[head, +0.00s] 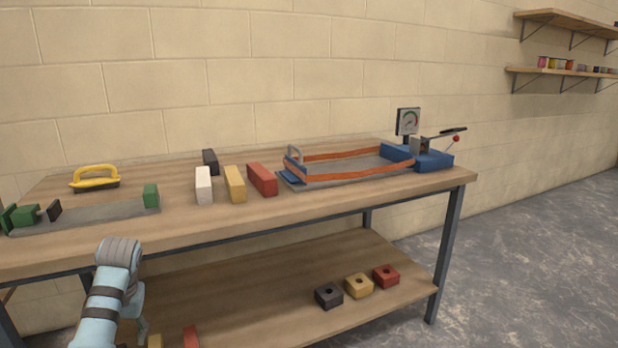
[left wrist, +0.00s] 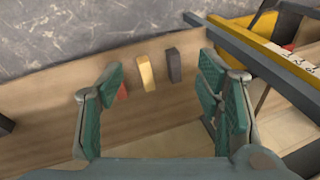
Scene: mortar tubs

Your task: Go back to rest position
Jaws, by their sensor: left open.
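My left arm, light blue and grey, comes in at the lower left of the head view, in front of the table edge; its gripper is not clear there. In the left wrist view my left gripper (left wrist: 163,75) is open, with green pads wide apart and nothing held between them. Beyond it, a yellow block (left wrist: 145,72) and a dark block (left wrist: 173,65) stand on a wooden surface. A red block (left wrist: 122,92) is partly hidden by the left finger. My right gripper is in neither view.
The wooden table (head: 290,215) holds a yellow-handled float (head: 95,178), several blocks and an orange-banded frame (head: 345,177). Black (head: 328,295), yellow (head: 358,286) and red (head: 386,276) holed blocks sit on the lower shelf (head: 245,295). Floor at right is clear.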

